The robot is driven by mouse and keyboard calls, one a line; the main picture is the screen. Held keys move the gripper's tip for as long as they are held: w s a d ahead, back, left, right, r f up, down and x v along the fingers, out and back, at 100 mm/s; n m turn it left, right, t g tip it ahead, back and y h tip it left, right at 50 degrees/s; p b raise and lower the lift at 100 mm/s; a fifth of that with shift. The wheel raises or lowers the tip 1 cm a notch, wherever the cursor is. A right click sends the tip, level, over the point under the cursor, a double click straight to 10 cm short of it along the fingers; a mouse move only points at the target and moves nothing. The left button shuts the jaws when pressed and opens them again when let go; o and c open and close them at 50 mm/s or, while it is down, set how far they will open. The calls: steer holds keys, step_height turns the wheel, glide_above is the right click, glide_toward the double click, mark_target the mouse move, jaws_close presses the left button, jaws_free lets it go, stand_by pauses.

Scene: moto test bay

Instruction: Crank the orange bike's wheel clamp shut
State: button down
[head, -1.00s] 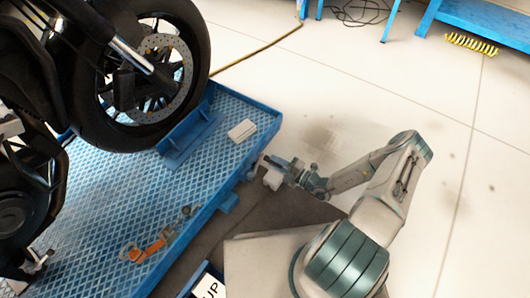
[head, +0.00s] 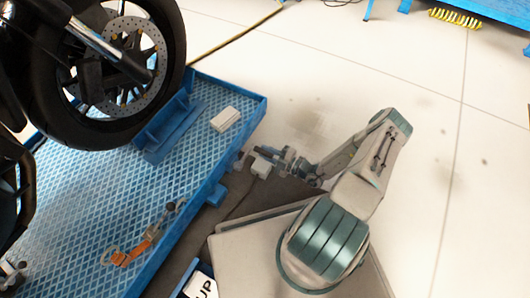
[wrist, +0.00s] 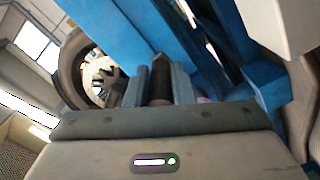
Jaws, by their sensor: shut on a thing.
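A dark motorcycle's front wheel (head: 165,45) stands on a blue lift platform (head: 85,225), its tyre beside the blue wheel clamp plates (head: 172,128). No orange shows on the visible part of the bike. In the wrist view my gripper (wrist: 160,88) is shut on a dark upright cylindrical handle (wrist: 161,75), gripped between two grey fingers. What the handle joins to is hidden. The wheel (wrist: 85,75) also shows behind it.
A white box (head: 225,118) lies on the platform near its corner. An orange strap with a metal buckle (head: 140,245) lies near the platform's edge. Pale floor (head: 330,75) is open beyond the arm.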

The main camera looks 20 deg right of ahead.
steer(key=shift+s+a+f, duration=0.4)
steer(key=shift+s+a, duration=0.05)
steer(key=c, duration=1.3)
jaws_free()
steer(key=shift+a, duration=0.1)
steer(key=shift+o, duration=0.2)
steer(key=shift+w+d+r, duration=0.1)
steer(key=shift+d, duration=0.1)
